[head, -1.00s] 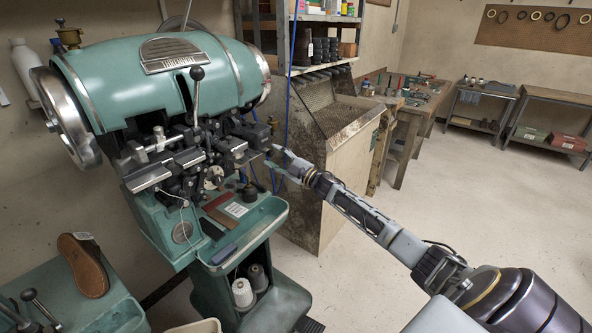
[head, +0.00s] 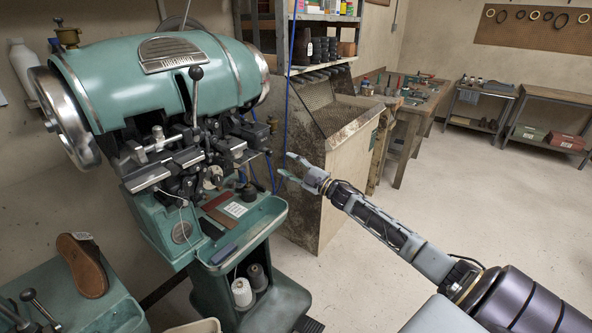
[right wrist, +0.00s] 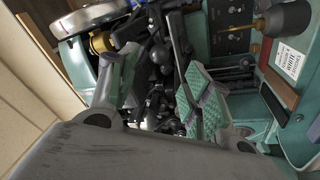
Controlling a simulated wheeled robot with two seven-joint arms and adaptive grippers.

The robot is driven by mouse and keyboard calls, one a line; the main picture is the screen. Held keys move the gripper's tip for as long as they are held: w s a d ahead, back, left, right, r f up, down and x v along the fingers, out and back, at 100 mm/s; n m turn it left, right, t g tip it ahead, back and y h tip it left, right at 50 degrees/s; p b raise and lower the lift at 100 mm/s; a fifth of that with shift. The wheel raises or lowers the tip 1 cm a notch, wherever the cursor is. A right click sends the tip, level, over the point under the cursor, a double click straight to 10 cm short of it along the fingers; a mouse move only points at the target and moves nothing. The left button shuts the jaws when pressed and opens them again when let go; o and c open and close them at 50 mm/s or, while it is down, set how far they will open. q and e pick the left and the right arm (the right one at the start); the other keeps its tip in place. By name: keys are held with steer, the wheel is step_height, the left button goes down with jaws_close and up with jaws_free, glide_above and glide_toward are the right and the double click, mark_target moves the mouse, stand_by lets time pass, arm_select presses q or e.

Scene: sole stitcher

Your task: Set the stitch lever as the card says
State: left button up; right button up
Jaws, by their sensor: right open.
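The green stitching machine (head: 160,75) stands at left in the head view. A lever with a black ball knob (head: 196,73) stands upright at its front. A smaller dark knob (head: 271,121) shows at the machine's right side; I cannot tell which one is the stitch lever. A white printed card (head: 235,209) lies in the machine's green tray; it also shows in the right wrist view (right wrist: 291,66), its text too small to read. My right gripper (head: 284,166) is open and empty, just right of the machine and apart from it. My left gripper is out of view.
A dusty metal cabinet (head: 335,125) stands behind my right gripper, with a blue cable hanging before it. The floor at right is clear.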

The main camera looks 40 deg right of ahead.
steer(key=shift+v, duration=1.25)
